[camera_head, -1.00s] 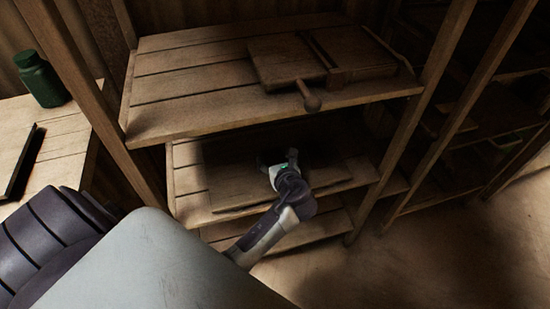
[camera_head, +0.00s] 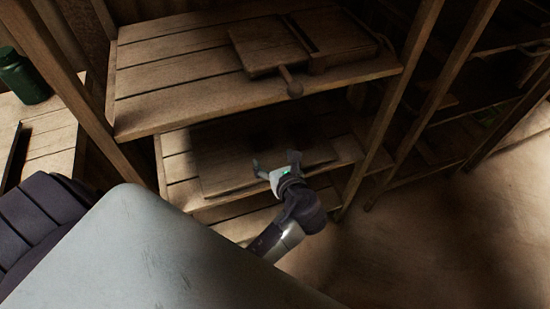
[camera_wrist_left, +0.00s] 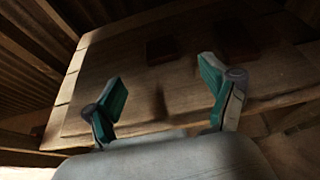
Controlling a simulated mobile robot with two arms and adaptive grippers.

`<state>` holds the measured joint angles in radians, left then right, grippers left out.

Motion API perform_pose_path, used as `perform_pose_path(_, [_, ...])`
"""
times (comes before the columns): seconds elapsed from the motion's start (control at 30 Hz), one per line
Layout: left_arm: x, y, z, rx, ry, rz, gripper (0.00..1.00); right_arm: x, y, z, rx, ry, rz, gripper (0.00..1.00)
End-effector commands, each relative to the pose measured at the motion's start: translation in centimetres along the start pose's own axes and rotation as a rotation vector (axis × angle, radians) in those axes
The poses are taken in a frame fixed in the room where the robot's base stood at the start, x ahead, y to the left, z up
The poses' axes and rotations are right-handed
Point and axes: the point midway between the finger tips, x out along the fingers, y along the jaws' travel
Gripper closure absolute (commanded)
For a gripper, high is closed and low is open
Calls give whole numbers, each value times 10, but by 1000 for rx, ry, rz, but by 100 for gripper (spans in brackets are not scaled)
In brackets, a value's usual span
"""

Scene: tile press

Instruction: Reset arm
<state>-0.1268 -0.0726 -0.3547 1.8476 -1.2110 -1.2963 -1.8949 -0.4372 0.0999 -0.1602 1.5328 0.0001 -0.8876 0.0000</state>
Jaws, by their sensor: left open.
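My left gripper (camera_head: 275,163) is open and empty at the front edge of the middle shelf (camera_head: 180,168). Its two teal-padded fingers (camera_wrist_left: 160,98) stand wide apart in the left wrist view, with a flat wooden board (camera_wrist_left: 130,60) beyond them. That board (camera_head: 225,172) lies on the middle shelf in the head view. My right gripper is in neither view.
Wooden posts (camera_head: 385,115) frame the shelf unit. A green jar (camera_head: 24,78) stands on a side table (camera_head: 50,140) at the left. Another shelf rack (camera_head: 480,90) stands at the right. The floor (camera_head: 430,220) at lower right looks clear.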

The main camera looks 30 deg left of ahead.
Motion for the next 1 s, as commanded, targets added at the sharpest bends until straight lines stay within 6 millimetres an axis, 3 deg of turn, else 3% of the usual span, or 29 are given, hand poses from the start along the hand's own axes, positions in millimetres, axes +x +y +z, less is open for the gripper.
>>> perform_pose_path(0.2, [-12, 0, 0, 0, 0, 0, 15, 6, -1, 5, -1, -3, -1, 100])
perform_pose_path(0.73, [-11, 2, -2, -21, 9, 2, 15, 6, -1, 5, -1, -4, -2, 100])
perform_pose_path(0.87, [-10, 20, -15, -200, 93, 19, 15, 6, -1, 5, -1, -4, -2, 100])
perform_pose_path(1.0, [-16, 55, -43, -617, 277, 94, 15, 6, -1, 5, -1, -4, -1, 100])
